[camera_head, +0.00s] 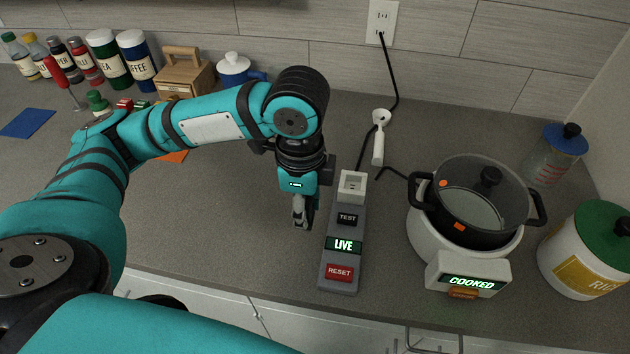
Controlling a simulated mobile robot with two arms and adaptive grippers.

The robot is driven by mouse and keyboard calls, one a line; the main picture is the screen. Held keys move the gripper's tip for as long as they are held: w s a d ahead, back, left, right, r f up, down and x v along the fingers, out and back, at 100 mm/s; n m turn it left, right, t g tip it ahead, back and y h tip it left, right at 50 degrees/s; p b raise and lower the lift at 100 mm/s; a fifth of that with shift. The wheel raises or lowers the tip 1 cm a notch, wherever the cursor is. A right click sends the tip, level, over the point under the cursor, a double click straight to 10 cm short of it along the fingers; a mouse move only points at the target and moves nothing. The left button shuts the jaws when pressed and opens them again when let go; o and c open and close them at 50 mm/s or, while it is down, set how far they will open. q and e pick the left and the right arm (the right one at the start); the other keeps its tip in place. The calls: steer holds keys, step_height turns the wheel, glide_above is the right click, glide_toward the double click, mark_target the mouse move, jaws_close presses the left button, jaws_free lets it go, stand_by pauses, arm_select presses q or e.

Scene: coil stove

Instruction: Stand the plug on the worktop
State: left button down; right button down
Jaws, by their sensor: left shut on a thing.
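My left gripper (303,213) points down over the worktop (235,225), just left of the grey power block. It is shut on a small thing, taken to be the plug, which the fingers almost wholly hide. I cannot tell whether it touches the worktop. The grey power block (331,262) has a white socket (351,186) at its far end, with nothing in it, and its display reads LIVE. A short black cord (393,172) runs left from the cooker and ends on the worktop. My right gripper is not in view.
The cooker (433,236), reading COOKED, carries a dark lidded pot (470,228). A white spoon-like tool (378,146) lies behind the block. A wall outlet (382,20) has a black cord. A rice jar (590,255) stands right.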

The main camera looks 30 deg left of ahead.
arm_select(q)
steer(key=w+a+f+p, duration=0.1)
steer(key=w+a+p, duration=0.1)
steer(key=w, duration=0.3)
steer(key=w+a+f+p, duration=0.1)
steer(key=w+a+p, duration=0.1)
steer(key=w, duration=0.3)
steer(key=w+a+f+p, duration=0.1)
steer(key=w+a+p, duration=0.1)
steer(key=w+a, duration=0.2)
steer(key=shift+w+a+f+p, duration=0.1)
steer(key=shift+w+a+p, duration=0.1)
steer(key=shift+w, duration=0.25)
steer(key=shift+w+a+f+p, duration=0.1)
steer(key=shift+w+a, duration=0.05)
steer(key=shift+w, duration=0.3)
step_height(320, 180, down, 3)
steer(key=shift+r+p, duration=0.1)
steer(key=shift+p, duration=0.6)
steer(key=shift+f, duration=0.35)
steer(key=shift+f, duration=0.15)
steer(key=c, duration=1)
jaws_free()
